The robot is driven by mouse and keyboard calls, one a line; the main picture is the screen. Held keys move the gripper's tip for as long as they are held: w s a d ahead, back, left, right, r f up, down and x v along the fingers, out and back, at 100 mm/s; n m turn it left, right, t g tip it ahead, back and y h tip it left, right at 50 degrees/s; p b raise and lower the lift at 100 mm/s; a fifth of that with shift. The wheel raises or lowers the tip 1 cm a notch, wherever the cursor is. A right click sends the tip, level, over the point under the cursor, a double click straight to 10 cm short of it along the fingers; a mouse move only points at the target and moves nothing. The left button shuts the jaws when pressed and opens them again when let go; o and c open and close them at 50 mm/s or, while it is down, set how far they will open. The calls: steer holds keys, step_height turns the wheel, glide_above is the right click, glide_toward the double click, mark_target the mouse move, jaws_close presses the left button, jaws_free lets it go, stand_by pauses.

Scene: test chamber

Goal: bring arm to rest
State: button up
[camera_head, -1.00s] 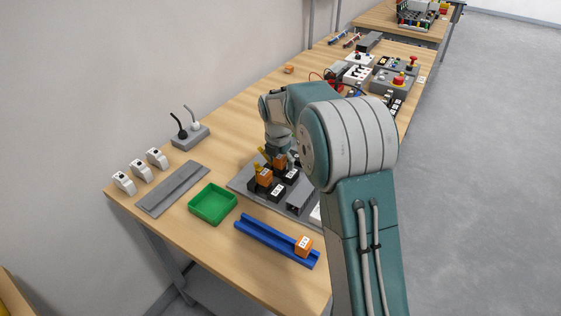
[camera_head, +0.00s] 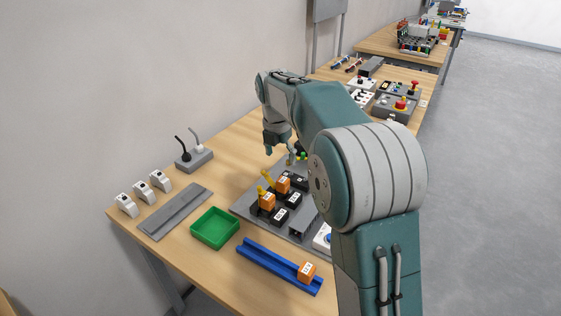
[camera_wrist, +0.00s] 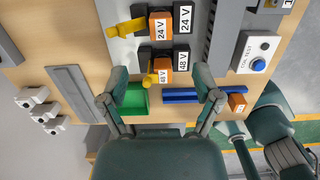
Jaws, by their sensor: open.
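Two orange blocks, one nearer (camera_head: 267,202) and one farther (camera_head: 283,185), sit on the board beside black blocks. The wrist view shows the farther one labelled 24 V (camera_wrist: 160,26) and the nearer one labelled 48 V (camera_wrist: 165,70), each by a yellow lever. My arm's large joint hides part of the board's right side.
A green tray (camera_head: 214,243) and a blue rail (camera_head: 265,258) with an orange block (camera_head: 307,272) lie near the front edge. A grey switch box (camera_head: 194,159) and several white clips (camera_head: 143,191) stand at left. Control boxes (camera_head: 398,105) fill the far end.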

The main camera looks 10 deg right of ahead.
steer(key=shift+s+r, duration=0.1)
steer(key=s+r+m+t, duration=0.1)
steer(key=s+r+m, duration=0.3)
steer(key=s+m, duration=0.3)
steer(key=s+r+m+t, duration=0.1)
steer(key=s+r+m, duration=0.2)
steer(key=s+m, duration=0.45)
steer(key=s+f+m+t, duration=0.1)
steer(key=s+f+m, duration=0.1)
steer(key=s+m, duration=0.4)
steer(key=s+f+m+t+y, duration=0.1)
steer(key=s+m, duration=0.5)
steer(key=s, duration=0.6)
steer(key=shift+s+d+f+t, duration=0.35)
steer(key=shift+d+f, duration=0.1)
steer(key=shift+f, duration=0.35)
steer(key=shift+m, duration=0.25)
